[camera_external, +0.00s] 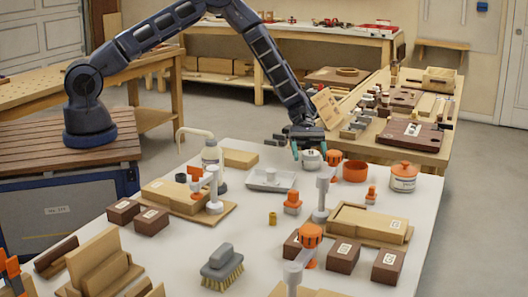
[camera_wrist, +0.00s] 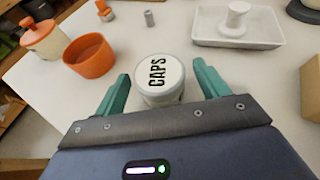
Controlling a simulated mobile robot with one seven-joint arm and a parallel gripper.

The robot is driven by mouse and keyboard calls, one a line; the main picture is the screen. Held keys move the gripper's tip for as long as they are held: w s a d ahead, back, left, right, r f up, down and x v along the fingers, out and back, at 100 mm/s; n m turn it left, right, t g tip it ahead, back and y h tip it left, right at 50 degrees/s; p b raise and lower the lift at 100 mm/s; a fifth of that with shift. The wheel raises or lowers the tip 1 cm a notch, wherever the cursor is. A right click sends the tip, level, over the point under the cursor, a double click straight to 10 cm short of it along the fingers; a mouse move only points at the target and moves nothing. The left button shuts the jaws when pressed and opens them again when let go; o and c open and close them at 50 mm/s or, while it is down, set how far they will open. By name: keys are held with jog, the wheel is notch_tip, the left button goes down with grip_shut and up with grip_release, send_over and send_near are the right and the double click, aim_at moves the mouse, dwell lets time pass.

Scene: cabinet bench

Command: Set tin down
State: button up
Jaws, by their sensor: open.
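The tin (camera_wrist: 158,80) is a round, pale container with "CAPS" on its lid. In the wrist view it stands upright on the white bench top (camera_wrist: 35,100), between the two green fingers of my gripper (camera_wrist: 158,88). The fingers are spread, with a gap showing at least on the left side. In the external view the tin (camera_external: 311,159) is at the far part of the bench, just below my gripper (camera_external: 310,150), which partly hides it.
An orange bowl (camera_wrist: 89,56) and a lidded jar (camera_wrist: 43,40) stand left of the tin in the wrist view. A white tray (camera_wrist: 205,38) lies to the right. In the external view, wooden boxes, a brush (camera_external: 222,266) and orange-topped clamps crowd the nearer bench.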

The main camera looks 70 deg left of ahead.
jog(key=v, duration=0.8)
jog(key=shift+a+r, duration=0.4)
jog(key=shift+r, duration=0.1)
jog(key=s+a+r+m+t+y, duration=0.1)
jog(key=s+a+r+m+y, duration=0.4)
jog(key=s+r, duration=0.7)
jog(key=s+a+r+m+t+y, duration=0.3)
jog(key=s+a+r, duration=0.45)
jog(key=r, duration=0.85)
jog(key=s+a+r+m+t+y, duration=0.1)
jog(key=s+a, duration=0.3)
jog(key=s, duration=0.5)
jog(key=s+a+r+m+t+y, duration=0.1)
jog(key=s+a+r+m, duration=0.3)
jog(key=s, duration=0.5)
jog(key=s+a+r+m+t+y, duration=0.2)
jog(key=s+a, duration=0.3)
jog(key=s, duration=0.4)
jog(key=shift+r+m+y, duration=0.3)
jog(key=shift+r+y, duration=0.2)
jog(key=shift+y, duration=0.1)
